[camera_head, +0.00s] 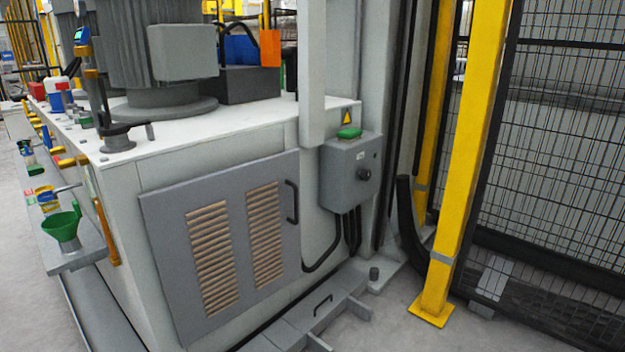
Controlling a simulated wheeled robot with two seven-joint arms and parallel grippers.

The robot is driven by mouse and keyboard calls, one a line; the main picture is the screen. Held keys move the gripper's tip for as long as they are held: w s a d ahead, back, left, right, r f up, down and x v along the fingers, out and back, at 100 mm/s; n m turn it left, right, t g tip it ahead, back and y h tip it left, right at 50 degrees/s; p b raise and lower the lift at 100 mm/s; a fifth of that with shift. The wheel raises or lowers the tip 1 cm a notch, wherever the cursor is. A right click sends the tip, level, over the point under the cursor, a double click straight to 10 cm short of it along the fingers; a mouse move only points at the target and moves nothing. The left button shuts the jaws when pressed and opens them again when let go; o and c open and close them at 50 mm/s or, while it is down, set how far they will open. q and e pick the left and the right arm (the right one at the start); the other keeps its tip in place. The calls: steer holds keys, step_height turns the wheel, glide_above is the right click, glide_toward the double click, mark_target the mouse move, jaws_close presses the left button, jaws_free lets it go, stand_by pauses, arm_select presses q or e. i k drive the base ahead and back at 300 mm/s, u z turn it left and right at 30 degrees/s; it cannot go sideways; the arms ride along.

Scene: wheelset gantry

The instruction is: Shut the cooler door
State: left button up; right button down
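The cooler door (235,250) is a grey panel with two tan louvred vents, on the front of the white machine cabinet (240,140). A black bar handle (291,202) is upright near its right edge. The door lies nearly flat along the cabinet front. I cannot tell from this view whether it stands slightly ajar. Neither of my grippers is in view, and nothing touches the door or its handle.
A grey control box (350,172) with a green button and black knob is right of the door. A low grey step with a handle (322,305) lies below. A side shelf holds a green funnel (62,228). A yellow post (465,160) and mesh fence stand right.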

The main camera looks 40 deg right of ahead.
mark_target(224, 242)
steer(key=k, duration=0.95)
steer(key=z, duration=0.9)
steer(key=i, duration=1.7)
steer(key=u, duration=1)
steer(key=i, duration=0.2)
steer(key=u, duration=0.2)
